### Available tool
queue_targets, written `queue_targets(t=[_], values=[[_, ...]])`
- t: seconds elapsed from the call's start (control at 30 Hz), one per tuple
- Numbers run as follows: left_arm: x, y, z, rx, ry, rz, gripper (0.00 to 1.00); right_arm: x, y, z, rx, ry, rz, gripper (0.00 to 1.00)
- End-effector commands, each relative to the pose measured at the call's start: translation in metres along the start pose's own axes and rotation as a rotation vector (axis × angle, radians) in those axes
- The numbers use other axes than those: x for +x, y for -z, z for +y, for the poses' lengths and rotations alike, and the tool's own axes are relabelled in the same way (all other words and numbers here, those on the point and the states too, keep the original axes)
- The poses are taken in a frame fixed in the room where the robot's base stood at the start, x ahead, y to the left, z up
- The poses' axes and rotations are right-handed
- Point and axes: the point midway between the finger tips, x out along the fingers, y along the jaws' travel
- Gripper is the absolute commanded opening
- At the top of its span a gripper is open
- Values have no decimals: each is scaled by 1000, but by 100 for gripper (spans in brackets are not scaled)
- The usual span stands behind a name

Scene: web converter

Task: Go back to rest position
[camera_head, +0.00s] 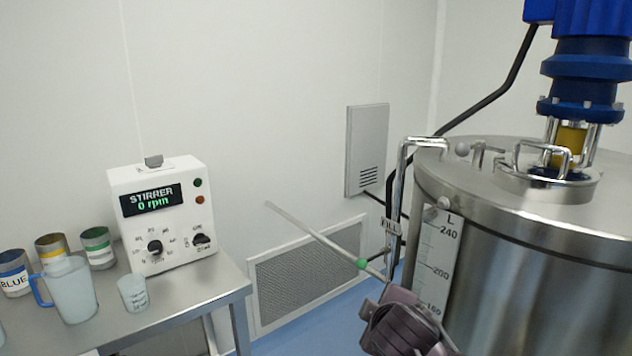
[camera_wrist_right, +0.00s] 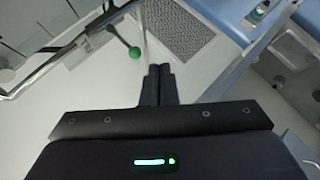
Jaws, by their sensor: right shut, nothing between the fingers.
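My right gripper (camera_head: 400,318) shows at the bottom of the head view, right of centre, in front of the steel tank. In the right wrist view its two dark fingers (camera_wrist_right: 160,72) are together with nothing between them. A lever with a green knob (camera_head: 362,264) is just above and left of the gripper. In the right wrist view the green knob (camera_wrist_right: 135,52) is beyond the fingertips, a little to the left, and appears apart from them. My left gripper is not in view.
The steel tank (camera_head: 535,290) with a level scale and a fill pipe (camera_head: 400,175) stands at the right. A bench at the left holds the stirrer box (camera_head: 160,215), reading 0 rpm, a jug (camera_head: 72,290), a small cup (camera_head: 133,293) and paint cans. Floor shows between bench and tank.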

Motion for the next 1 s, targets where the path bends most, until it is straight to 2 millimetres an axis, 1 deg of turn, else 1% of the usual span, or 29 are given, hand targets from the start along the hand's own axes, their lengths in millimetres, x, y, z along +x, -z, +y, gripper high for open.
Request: queue_targets(t=[0.03, 0.1, 0.17, 0.2, 0.3, 0.4, 0.6, 0.9, 1.0], values=[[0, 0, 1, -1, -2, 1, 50, -2, -12, -28, 69, 66, -8, 0], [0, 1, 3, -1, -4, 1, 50, -7, -29, -58, 170, 140, -31, 0], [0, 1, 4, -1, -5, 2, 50, -13, -46, -82, 258, 199, -58, 0], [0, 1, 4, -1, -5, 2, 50, -18, -58, -98, 315, 236, -82, 0], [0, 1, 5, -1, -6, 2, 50, -31, -89, -133, 459, 317, -153, 0], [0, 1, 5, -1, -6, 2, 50, -45, -117, -158, 572, 371, -225, 0], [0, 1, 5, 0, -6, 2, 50, -69, -158, -193, 727, 431, -349, 0], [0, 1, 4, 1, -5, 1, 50, -105, -208, -228, 888, 473, -519, 0], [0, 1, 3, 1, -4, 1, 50, -79, -213, -246, 880, 478, -522, 0]])
